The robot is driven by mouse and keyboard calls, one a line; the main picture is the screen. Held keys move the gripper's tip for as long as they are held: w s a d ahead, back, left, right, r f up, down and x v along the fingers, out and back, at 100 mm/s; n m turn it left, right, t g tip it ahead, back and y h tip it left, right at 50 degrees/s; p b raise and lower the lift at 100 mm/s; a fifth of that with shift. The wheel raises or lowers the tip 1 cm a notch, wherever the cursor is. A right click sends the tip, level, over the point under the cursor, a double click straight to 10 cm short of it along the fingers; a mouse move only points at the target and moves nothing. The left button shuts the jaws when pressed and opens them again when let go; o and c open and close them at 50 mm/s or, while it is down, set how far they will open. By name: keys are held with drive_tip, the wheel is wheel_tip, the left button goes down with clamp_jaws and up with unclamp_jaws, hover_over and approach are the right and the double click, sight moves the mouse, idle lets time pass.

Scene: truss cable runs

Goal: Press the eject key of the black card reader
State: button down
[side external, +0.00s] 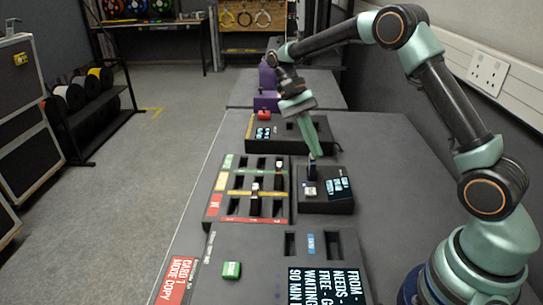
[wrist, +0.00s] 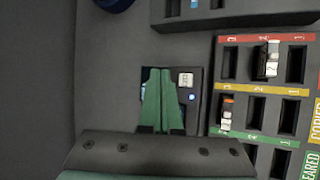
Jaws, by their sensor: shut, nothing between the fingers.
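The black card reader (side external: 325,205) is a low box on the dark table, right of the tray with slots. It has a lit screen (side external: 339,188), and a dark card seems to stand in its slot (side external: 312,171). A small pale key (side external: 310,191) sits on its top. In the wrist view this key (wrist: 185,79) is a light square with small lettering, above a blue light (wrist: 192,97). My gripper (side external: 318,154) is shut and empty, with green fingers pointing down over the reader's back part. In the wrist view my gripper (wrist: 160,70) lies just left of the key and covers part of the reader.
A slotted tray (side external: 223,205) with a few cards stands left of the reader. A device with a red key (side external: 264,115) is behind. Another with a green key (side external: 231,270) and a big screen (side external: 325,285) is in front. Bare table (side external: 385,160) lies to the right.

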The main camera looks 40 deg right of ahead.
sight(309, 189)
drive_tip(key=shift+f, duration=0.1)
drive_tip(key=shift+f, duration=4.3)
drive_tip(key=shift+f, duration=0.1)
drive_tip(key=shift+f, duration=0.35)
drive_tip(key=shift+f, duration=0.5)
drive_tip(key=shift+r, duration=0.95)
drive_tip(key=shift+r, duration=0.1)
drive_tip(key=shift+r, duration=2.45)
